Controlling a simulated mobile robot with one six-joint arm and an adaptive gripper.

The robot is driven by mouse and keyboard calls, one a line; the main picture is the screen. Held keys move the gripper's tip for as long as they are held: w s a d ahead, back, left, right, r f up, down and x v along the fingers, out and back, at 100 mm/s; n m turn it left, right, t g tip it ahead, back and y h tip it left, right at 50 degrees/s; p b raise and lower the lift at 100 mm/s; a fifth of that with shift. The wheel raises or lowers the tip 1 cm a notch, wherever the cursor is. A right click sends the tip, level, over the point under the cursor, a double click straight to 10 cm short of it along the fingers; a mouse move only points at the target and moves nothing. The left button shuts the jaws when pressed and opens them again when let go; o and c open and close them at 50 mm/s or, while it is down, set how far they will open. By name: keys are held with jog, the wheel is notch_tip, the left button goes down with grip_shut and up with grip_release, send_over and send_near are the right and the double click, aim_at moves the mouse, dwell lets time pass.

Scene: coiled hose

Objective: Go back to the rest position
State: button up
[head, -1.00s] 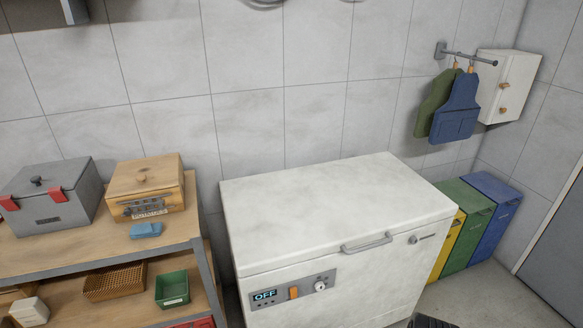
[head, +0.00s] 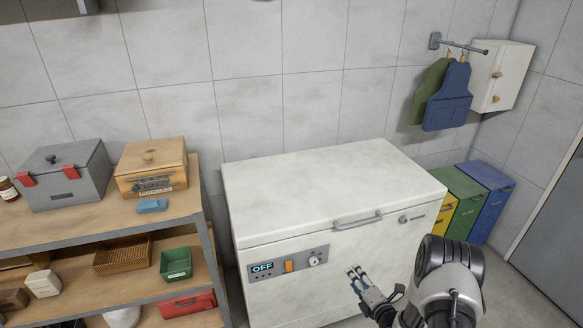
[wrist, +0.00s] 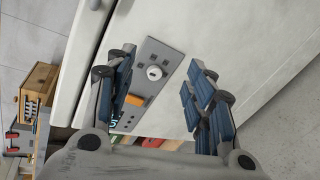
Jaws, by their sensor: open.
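My gripper (head: 357,280) is in front of the white chest freezer (head: 335,185), to the right of its control panel (head: 290,264). The panel has a display reading OFF, an orange switch (head: 289,266) and a round knob (head: 314,260). In the wrist view my gripper (wrist: 165,88) is open, its blue-padded fingers spread apart with nothing between them. The panel (wrist: 150,78) shows beyond the gap, with its knob (wrist: 154,73) in sight. The freezer lid is closed.
A wooden shelf (head: 110,232) with a grey box (head: 62,175), a wooden box (head: 151,168) and bins stands left. Yellow, green and blue bins (head: 489,200) stand right of the freezer. Aprons (head: 447,97) and a white cabinet (head: 500,75) hang above them. Floor shows at right.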

jog(key=w+d+r+m+g+h, duration=0.1)
jog(key=w+r+m+h, duration=0.15)
jog(key=r, duration=0.55)
jog(key=w+d+r+m+g+h, duration=0.1)
jog(key=r+m, duration=0.2)
jog(key=r, duration=0.5)
jog(key=s+r+m+g+h, duration=0.1)
jog(key=s+r+m, duration=0.2)
jog(key=r, duration=0.4)
jog(key=s+r+m+g+h, duration=0.1)
jog(key=s+r+m, duration=0.25)
jog(key=r, duration=0.35)
jog(key=s+a+r+m+g, duration=0.1)
jog(key=s+a+r+m, duration=0.2)
jog(key=s, duration=0.8)
jog(key=s+a+r+m+g+y, duration=0.1)
jog(key=s+m, duration=0.4)
jog(key=s, duration=0.7)
jog(key=s+a+r+m+g, duration=0.3)
jog(key=s+a+r+m, duration=0.1)
jog(key=s, duration=0.8)
jog(key=shift+a+r+m, duration=0.4)
jog(key=shift+a+r, duration=0.2)
jog(key=shift+a, duration=0.15)
jog(key=shift+y, duration=0.25)
